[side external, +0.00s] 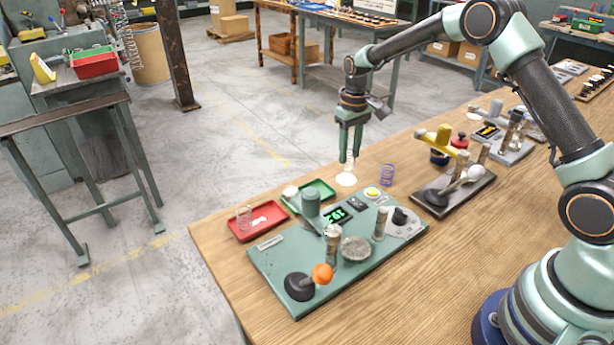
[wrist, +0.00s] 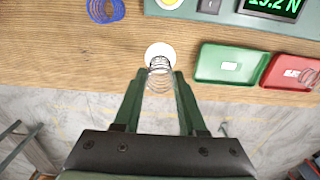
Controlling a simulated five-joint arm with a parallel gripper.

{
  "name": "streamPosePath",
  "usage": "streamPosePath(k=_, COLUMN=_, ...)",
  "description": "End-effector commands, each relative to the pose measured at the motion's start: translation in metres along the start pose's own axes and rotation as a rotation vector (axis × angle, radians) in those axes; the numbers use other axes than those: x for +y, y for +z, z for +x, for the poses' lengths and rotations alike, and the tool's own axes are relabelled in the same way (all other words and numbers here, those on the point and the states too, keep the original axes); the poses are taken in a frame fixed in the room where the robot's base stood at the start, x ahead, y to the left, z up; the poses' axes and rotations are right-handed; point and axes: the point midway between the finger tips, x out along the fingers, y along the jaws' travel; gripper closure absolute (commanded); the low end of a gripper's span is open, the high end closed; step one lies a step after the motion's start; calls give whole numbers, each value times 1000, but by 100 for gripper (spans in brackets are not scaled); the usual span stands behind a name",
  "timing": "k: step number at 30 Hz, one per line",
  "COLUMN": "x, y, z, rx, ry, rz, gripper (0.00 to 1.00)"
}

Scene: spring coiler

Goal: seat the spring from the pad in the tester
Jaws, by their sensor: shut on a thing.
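A wire spring (side external: 349,163) is between my gripper's fingertips (side external: 350,157), just above the white round pad (side external: 346,181). In the wrist view the spring (wrist: 160,74) shows between the two green fingers, with the pad (wrist: 160,50) beyond it. My gripper points down and is shut on the spring. I cannot tell whether the spring's lower end touches the pad. The green tester (side external: 285,262) stands nearer the side camera, with a lit display (side external: 336,215), an orange-knobbed lever (side external: 322,273), posts and a grey disc (side external: 355,249).
A dark device with a yellow bar (side external: 436,136) stands to the right. The table edge is near the pad.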

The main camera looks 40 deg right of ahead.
Motion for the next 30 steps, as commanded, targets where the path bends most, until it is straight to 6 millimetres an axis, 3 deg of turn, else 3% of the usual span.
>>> streamPosePath(k=8, x=-3, y=1, z=-2, rx=1, ry=0, rz=-6, gripper=91)
streamPosePath(k=14, x=-34, y=19, z=-17, rx=1, ry=0, rz=-79, gripper=91)
streamPosePath(k=24, x=-116, y=104, z=-50, rx=5, ry=0, rz=-318, gripper=91)
streamPosePath(k=30, x=-144, y=159, z=-57, rx=4, ry=0, rz=-441, gripper=91)
